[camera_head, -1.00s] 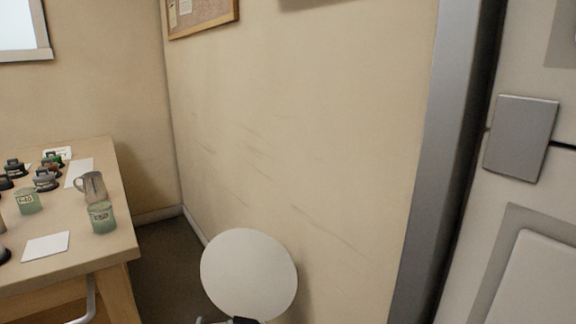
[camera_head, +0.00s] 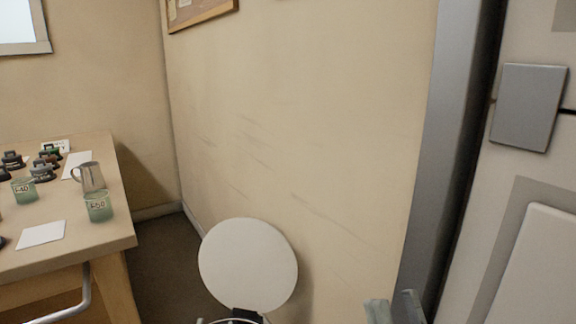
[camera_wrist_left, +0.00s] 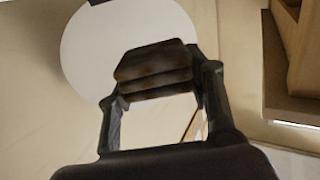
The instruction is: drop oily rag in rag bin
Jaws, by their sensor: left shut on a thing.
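My left gripper (camera_wrist_left: 158,95) shows in the left wrist view, shut on a dark brown, folded oily rag (camera_wrist_left: 153,66) between its two fingers. The lid (camera_wrist_left: 88,48) also shows behind the rag in the left wrist view. My right gripper (camera_head: 395,311) is at the bottom right, fingertips apart and empty.
A wooden table (camera_head: 112,240) on the left holds green jars (camera_head: 98,207), a metal pitcher (camera_head: 90,177), a white card (camera_head: 41,235) and several dark items. A beige wall (camera_head: 310,140) is behind the lid. A grey post and pale cabinet (camera_head: 490,225) stand at the right.

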